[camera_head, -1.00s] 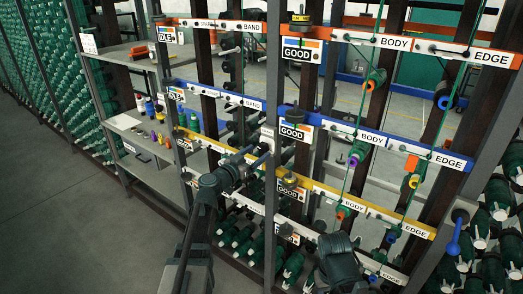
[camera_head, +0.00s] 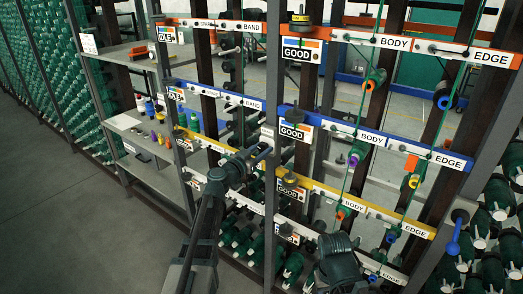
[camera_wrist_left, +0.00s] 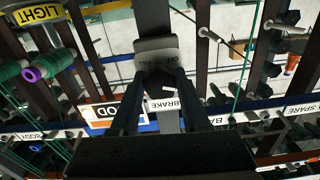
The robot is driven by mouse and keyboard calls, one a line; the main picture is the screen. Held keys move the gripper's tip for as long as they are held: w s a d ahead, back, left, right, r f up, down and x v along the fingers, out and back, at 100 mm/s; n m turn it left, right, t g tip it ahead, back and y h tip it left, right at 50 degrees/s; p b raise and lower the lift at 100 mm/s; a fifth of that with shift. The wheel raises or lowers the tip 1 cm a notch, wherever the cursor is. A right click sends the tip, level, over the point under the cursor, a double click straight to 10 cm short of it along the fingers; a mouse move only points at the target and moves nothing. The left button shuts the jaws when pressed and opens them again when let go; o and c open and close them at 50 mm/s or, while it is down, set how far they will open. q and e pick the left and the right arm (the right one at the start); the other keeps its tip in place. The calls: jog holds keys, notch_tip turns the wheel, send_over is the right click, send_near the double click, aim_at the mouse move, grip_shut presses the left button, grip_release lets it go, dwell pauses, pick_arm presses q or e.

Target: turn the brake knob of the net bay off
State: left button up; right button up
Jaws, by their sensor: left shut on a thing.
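In the head view my left gripper (camera_head: 264,152) is at the grey upright, just by the plate (camera_head: 267,133). The fingers hide most of the knob, so I cannot tell its setting. My right gripper is not in view.
Orange, blue and yellow rails with GOOD (camera_head: 298,52), BODY and EDGE labels run across the bay. Green cords hang in front. A blue-handled lever (camera_head: 454,240) is on the right upright. Shelves (camera_head: 125,122) stand at left; the floor (camera_head: 60,215) there is clear.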

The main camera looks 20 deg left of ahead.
pick_arm(q)
grip_shut()
jog(key=n, duration=0.8)
jog(key=shift+n, duration=2.2)
jog(key=o, duration=1)
grip_release()
